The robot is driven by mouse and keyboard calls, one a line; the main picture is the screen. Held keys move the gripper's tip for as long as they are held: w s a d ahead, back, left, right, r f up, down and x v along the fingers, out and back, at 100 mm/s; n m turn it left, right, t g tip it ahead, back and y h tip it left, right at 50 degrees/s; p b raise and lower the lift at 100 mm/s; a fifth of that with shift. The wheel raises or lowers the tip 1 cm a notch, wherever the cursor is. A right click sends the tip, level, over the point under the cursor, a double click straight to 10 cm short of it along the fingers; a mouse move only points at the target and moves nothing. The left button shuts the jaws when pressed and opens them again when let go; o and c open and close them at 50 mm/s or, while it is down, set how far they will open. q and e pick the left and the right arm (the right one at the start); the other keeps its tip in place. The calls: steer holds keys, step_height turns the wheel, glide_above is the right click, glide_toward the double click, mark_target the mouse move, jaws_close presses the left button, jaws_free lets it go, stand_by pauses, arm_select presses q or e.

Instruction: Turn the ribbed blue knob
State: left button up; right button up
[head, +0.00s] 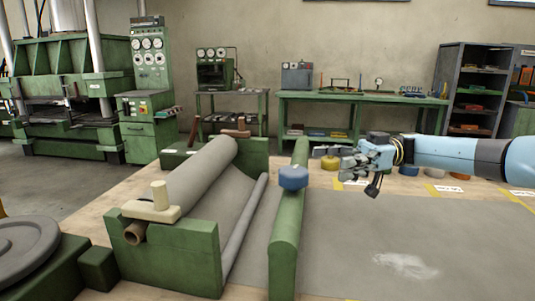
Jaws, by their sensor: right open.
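The blue knob (293,178) sits on top of the long green bar (286,235) near the middle of the head view; its ribs are too small to make out clearly. My right gripper (335,160) reaches in from the right, with its fingers pointing left. It is open and empty, up and to the right of the blue knob, with a gap between them in the picture. My left gripper is out of view.
A grey roll (205,170) lies in a green cradle (180,262) left of the bar, with a cream handle (160,207) in front. A grey sheet (400,245) covers the bench to the right. Another blue piece (409,171) lies beyond the sheet, near my right arm.

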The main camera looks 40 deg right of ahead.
mark_target(300, 169)
steer(key=x, duration=0.3)
steer(key=s+p+x, duration=0.1)
steer(key=x, duration=0.1)
steer(key=p+x, duration=0.1)
steer(key=x, duration=0.2)
steer(key=shift+s+a+f, duration=0.1)
steer(key=shift+a+f, duration=0.15)
steer(key=shift+a, duration=0.3)
steer(key=shift+w+a+f, duration=0.1)
steer(key=shift+w+a, duration=0.15)
steer(key=shift+a, duration=0.4)
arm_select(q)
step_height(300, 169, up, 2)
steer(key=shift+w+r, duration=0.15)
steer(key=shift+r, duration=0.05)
